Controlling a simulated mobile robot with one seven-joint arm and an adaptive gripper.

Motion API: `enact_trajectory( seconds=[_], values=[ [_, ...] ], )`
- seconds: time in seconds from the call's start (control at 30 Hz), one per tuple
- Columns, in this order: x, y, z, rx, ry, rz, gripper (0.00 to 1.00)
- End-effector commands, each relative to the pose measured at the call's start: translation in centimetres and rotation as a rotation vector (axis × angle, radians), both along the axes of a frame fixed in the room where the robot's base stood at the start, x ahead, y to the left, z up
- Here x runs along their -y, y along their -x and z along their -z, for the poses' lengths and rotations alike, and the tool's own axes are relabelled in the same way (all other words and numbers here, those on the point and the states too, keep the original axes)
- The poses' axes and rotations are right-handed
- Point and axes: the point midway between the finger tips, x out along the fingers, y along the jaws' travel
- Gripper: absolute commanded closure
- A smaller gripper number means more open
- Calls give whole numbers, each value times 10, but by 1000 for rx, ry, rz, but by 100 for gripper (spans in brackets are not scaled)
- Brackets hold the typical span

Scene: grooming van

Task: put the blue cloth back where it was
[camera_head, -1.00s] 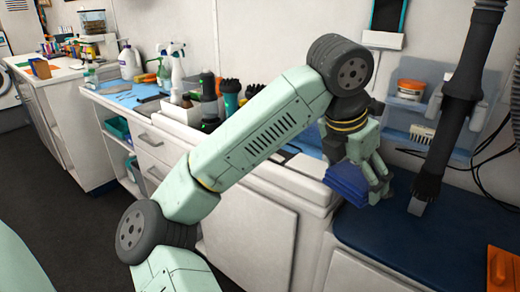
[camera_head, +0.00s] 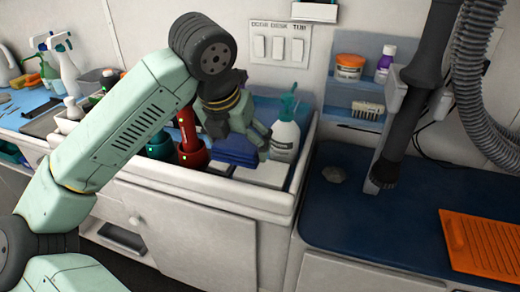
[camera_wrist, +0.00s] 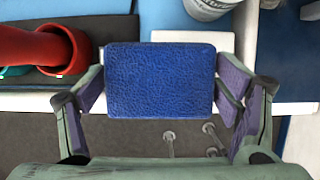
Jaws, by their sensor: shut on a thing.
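The blue cloth (camera_head: 236,152) is a folded, thick pad. My gripper (camera_head: 243,135) is shut on it and holds it over the white rimmed counter (camera_head: 225,192). In the wrist view the cloth (camera_wrist: 160,80) lies level between the two fingers, which press on its left and right edges. White flat things show partly behind and below it; the cloth hides what lies directly under it. I cannot tell the exact gap between cloth and counter.
The counter's raised rim runs along the front. At right are a navy table (camera_head: 375,225) and an orange mat (camera_head: 482,241).

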Motion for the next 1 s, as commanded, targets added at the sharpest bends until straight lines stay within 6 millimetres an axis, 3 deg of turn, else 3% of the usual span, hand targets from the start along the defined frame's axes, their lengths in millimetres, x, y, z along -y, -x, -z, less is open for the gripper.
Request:
enact_trajectory(
  seconds=[0.1, 0.3, 0.6, 1.0],
  values=[
    [29, -3, 0, -1, -1, 6, 43],
    [48, -6, 4, 0, 1, 0, 43],
    [49, -6, 37, -2, 2, -1, 43],
    [48, -6, 44, 0, 0, -1, 43]
  ],
)
